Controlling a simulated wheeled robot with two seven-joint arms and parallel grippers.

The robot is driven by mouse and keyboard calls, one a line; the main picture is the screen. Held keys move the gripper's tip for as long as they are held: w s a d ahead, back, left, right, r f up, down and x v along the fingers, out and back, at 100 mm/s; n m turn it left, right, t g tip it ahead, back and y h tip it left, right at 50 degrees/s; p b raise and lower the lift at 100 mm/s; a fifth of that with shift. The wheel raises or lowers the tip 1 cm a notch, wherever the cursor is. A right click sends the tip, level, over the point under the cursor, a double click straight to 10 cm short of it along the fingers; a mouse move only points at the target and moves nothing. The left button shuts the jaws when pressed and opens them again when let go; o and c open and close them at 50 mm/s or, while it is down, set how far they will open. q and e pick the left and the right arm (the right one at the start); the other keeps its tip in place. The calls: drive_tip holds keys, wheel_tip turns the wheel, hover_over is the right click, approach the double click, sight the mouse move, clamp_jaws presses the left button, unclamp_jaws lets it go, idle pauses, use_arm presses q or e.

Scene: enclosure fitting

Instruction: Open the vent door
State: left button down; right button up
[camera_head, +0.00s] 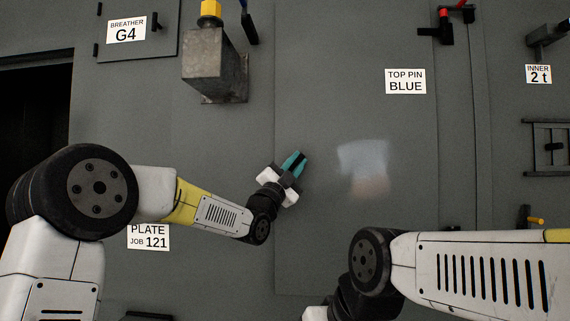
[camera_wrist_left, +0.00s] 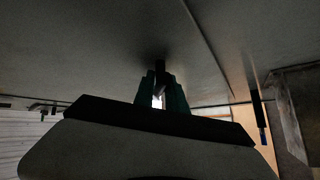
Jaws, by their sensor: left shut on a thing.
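A large grey door panel (camera_head: 335,240), labelled TOP PIN BLUE (camera_head: 405,81), fills the middle of the head view and looks flush with the wall. No label in view reads "vent". My left gripper (camera_head: 297,163), with teal fingers, is at this panel just inside its left edge. It is shut on a small dark handle (camera_wrist_left: 160,68), which stands out from the grey surface between the fingers in the left wrist view. The fingers hide much of the handle. My right arm comes in at the lower right; its fingers are out of frame.
A metal box (camera_head: 215,65) with a yellow top juts out above left of my left gripper. A smaller panel labelled BREATHER G4 (camera_head: 127,30) is at upper left. A red and black fitting (camera_head: 446,25) sits at upper right. A dark opening (camera_head: 35,120) is at far left.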

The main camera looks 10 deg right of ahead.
use_arm(q)
drive_tip(key=shift+a+r, duration=0.1)
drive_tip(key=shift+r, duration=0.05)
drive_tip(key=c, duration=1.7)
unclamp_jaws()
drive_tip(key=shift+s+a+f, duration=0.1)
drive_tip(key=shift+s+f, duration=0.05)
drive_tip(key=shift+f, duration=0.1)
drive_tip(key=v, duration=0.7)
drive_tip(key=shift+a, duration=0.15)
